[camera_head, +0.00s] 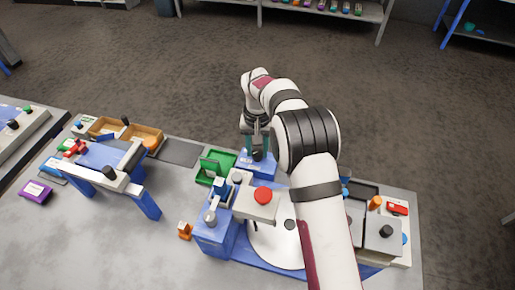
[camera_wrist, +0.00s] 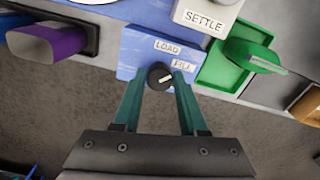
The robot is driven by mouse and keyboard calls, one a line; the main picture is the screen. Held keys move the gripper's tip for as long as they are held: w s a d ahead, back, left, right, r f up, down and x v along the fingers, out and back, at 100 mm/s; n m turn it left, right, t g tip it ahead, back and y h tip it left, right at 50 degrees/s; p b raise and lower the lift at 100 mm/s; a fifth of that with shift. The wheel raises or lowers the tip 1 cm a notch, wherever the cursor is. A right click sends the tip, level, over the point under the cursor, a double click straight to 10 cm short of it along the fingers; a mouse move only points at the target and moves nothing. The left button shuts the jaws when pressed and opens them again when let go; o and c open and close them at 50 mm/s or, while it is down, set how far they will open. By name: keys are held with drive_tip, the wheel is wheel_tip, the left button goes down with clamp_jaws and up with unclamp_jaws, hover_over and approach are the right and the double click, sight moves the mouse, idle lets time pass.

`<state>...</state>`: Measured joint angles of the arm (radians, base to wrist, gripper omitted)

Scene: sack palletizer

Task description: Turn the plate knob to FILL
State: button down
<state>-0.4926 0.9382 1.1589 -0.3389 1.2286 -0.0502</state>
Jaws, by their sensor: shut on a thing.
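A small black knob (camera_wrist: 158,72) with a white pointer mark sits on a blue plate (camera_wrist: 132,62) labelled LOAD and FILL. In the wrist view the mark points right and slightly up, on the side of the FILL label (camera_wrist: 183,64). My gripper (camera_wrist: 160,80) has its teal fingers shut on the knob, one on each side. In the head view my gripper (camera_head: 256,148) reaches down to the blue plate (camera_head: 262,171) at the bench's far edge; the knob (camera_head: 257,156) is small there and its pointer cannot be read.
A green tray (camera_head: 228,160) stands beside the plate, and a SETTLE label (camera_wrist: 204,19) is close by. A red button (camera_head: 263,196) on a pale box and a round white disc (camera_head: 270,243) lie nearer. The bench's left front (camera_head: 90,240) is clear.

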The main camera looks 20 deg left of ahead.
sight(257, 152)
drive_tip(key=shift+m, duration=1.6)
drive_tip(key=shift+c, duration=2.2)
unclamp_jaws()
wheel_tip(257, 152, up, 16)
